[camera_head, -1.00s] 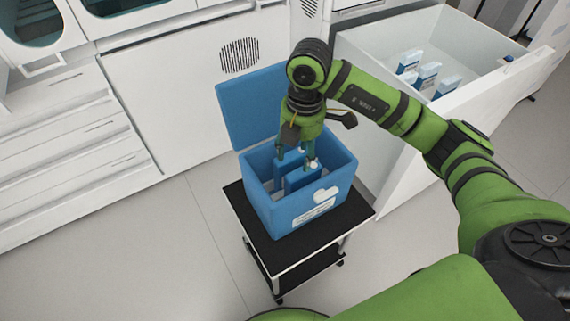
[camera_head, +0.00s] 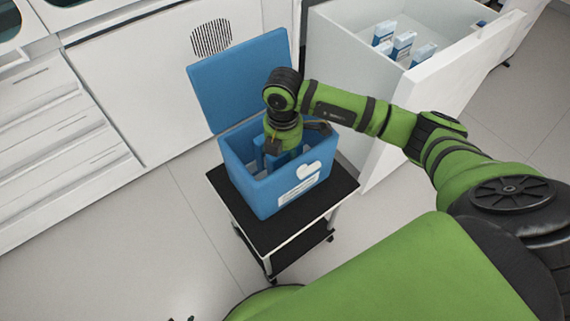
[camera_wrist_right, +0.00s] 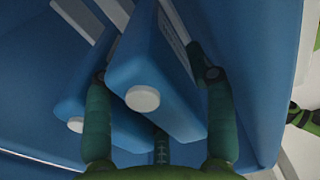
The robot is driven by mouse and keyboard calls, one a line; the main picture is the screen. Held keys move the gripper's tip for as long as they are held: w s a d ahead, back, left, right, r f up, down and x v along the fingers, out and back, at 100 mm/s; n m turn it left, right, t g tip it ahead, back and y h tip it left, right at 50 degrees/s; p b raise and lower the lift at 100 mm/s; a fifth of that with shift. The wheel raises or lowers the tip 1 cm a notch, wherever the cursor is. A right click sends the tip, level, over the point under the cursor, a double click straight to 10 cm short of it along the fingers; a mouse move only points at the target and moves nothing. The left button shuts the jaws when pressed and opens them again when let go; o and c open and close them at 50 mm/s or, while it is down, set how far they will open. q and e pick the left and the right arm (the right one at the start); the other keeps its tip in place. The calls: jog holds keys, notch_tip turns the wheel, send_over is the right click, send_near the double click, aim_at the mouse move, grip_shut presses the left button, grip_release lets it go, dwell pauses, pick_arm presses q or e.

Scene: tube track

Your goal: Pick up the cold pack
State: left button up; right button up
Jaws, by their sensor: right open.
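The blue cooler box (camera_head: 253,189) stands with its lid (camera_head: 240,88) raised. My right gripper (camera_head: 287,142) reaches down into it, and its fingertips are hidden there in the head view. In the right wrist view a blue cold pack (camera_wrist_right: 150,65) with a white round cap stands upright between the open fingers of my right gripper (camera_wrist_right: 156,77). The left finger is close to its side; I cannot tell whether it touches. A second blue pack (camera_wrist_right: 77,102) with a white cap stands to the left. Two dark tips at the bottom edge, likely my left gripper (camera_head: 181,319), barely show.
The box sits on a small black-topped cart (camera_head: 282,222). An open white drawer (camera_head: 353,65) with several blue-and-white cartons (camera_head: 402,46) lies to the right behind my arm. White cabinets stand behind. The floor at left is clear.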

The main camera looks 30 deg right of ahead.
jog(key=shift+f, duration=0.25)
jog(key=c, duration=1.1)
